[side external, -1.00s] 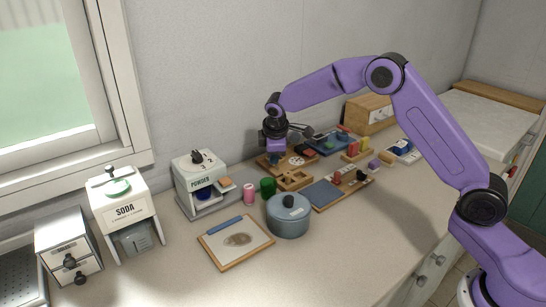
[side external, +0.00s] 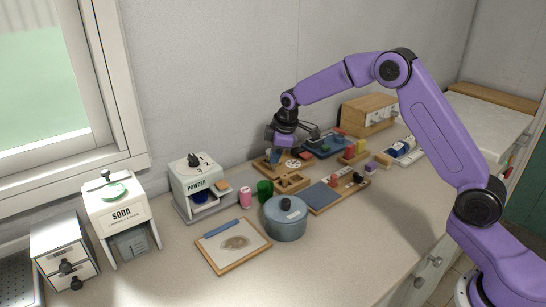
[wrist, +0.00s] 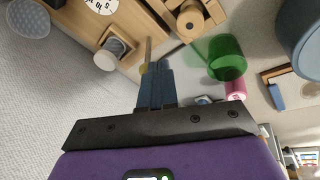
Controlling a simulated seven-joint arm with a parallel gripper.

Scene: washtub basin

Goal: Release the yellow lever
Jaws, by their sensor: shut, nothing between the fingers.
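My gripper (side external: 276,158) is at the wooden board with the white dial (side external: 292,164), at the back of the counter. In the wrist view, its blue fingers (wrist: 155,68) are together with nothing between them. A thin upright rod with a dull yellow end (wrist: 143,68), which may be the yellow lever, stands right beside the fingertips. I cannot tell whether they touch. The wooden board (wrist: 125,22) and its dial (wrist: 104,5) also show there. In the side view the lever is hidden or too small to make out.
A green cup (side external: 264,189), a pink can (side external: 245,197) and a lidded blue-grey pot (side external: 286,222) stand in front. The powder dispenser (side external: 198,178) is to the left. Boards with coloured blocks (side external: 349,153) lie to the right.

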